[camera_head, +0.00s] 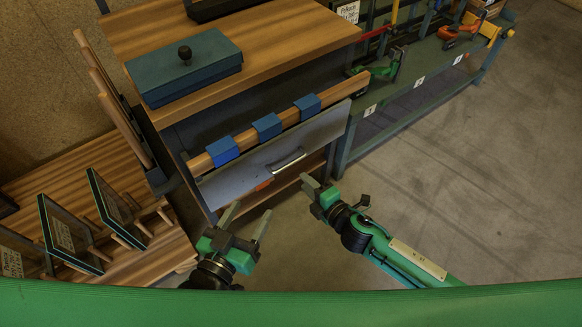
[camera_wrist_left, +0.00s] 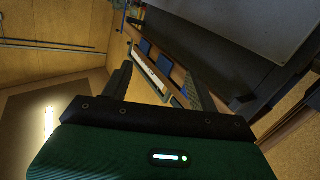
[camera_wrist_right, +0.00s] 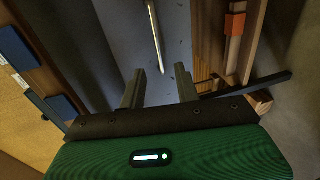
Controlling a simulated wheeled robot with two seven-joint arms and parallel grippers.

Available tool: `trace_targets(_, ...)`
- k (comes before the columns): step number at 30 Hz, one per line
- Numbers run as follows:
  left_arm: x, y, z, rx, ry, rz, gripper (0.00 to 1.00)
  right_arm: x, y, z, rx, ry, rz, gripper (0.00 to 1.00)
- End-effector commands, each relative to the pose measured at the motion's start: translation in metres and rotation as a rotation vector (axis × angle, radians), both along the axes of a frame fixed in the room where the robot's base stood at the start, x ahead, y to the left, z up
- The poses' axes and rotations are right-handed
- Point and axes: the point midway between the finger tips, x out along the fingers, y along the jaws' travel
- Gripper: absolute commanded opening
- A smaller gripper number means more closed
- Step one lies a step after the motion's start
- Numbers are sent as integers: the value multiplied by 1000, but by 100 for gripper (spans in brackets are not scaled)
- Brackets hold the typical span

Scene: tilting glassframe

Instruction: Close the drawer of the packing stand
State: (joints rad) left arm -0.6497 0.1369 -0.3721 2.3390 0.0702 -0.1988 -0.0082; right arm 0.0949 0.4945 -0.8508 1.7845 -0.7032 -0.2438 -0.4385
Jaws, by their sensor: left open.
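The packing stand (camera_head: 285,45) has a wooden top. Its drawer has a grey front (camera_head: 235,182) with a metal handle (camera_head: 288,161), and the front appears to stand out from the dark body. The drawer's inside is not clearly visible. My right gripper (camera_head: 313,185) is open and empty, below and right of the handle; in the right wrist view the handle (camera_wrist_right: 155,35) lies beyond its fingertips, apart from them. My left gripper (camera_head: 248,216) is open and empty, in front of and below the drawer front. The left wrist view shows its spread fingers (camera_wrist_left: 160,84).
A wooden rail with blue pads (camera_head: 266,126) runs above the drawer front. A blue box (camera_head: 185,68) sits on the top. Framed panels (camera_head: 72,230) stand in a wooden rack at left. A green bench (camera_head: 410,85) with tools is at right. Floor at right is clear.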

Motion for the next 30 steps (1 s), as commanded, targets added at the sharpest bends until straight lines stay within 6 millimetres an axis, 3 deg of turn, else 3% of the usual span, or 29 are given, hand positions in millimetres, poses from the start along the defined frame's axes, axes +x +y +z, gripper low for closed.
trace_targets(12, 20, 14, 53, -68, -278, 56, 60, 58, 42, -15, -1, -3, -1, 32)
trace_targets(18, 22, 18, 66, -83, -341, 68, 60, 67, 49, -17, -2, -3, 1, 32)
trace_targets(26, 22, 18, 68, -85, -349, 70, 60, 68, 49, -18, -2, -1, 0, 32)
trace_targets(30, 22, 18, 68, -85, -349, 70, 60, 68, 49, -17, -2, -1, 0, 9)
